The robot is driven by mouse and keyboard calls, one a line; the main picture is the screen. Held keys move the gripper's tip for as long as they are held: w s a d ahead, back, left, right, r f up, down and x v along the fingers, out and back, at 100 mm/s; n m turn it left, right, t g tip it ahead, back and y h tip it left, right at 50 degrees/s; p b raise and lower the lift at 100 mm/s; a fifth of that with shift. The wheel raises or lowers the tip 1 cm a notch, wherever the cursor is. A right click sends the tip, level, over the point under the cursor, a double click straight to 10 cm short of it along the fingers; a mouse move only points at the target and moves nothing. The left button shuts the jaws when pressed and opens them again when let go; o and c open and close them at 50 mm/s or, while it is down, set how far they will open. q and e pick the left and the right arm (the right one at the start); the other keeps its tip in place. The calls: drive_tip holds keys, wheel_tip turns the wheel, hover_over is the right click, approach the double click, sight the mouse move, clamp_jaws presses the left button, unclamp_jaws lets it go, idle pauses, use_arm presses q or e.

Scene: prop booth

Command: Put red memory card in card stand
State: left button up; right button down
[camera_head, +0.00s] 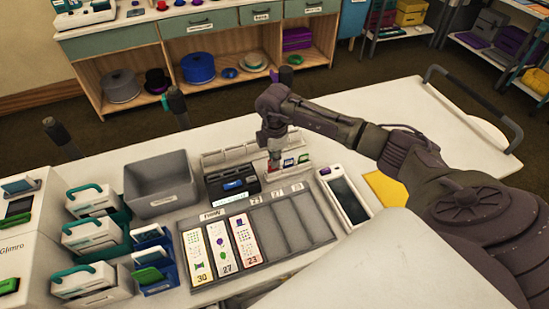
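The small red memory card (273,165) shows right under my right gripper (274,153), whose fingers point down at it. The fingertips are too small to tell whether they hold the card or only touch it. The red card is at the left end of a row with a blue card (288,163) and a green card (303,158), at a light grey card holder (292,176). A pale slotted rack (228,153) stands just behind and to the left. Whether the red card is seated or lifted cannot be told. My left gripper is out of view.
A black device (233,185) is left of the gripper, and a grey bin (160,184) is farther left. A tray with tall printed cards (285,256) lies in front. A tablet-like device (348,200) is to the right. The table's far right is clear.

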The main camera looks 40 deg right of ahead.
drive_tip(key=shift+f+b, duration=0.5)
drive_tip(key=shift+f, duration=0.35)
drive_tip(key=c, duration=1.2)
unclamp_jaws()
drive_tip(key=shift+c, duration=0.2)
wheel_tip(320, 180, up, 12)
drive_tip(key=shift+f, duration=0.1)
drive_tip(key=shift+s, duration=0.1)
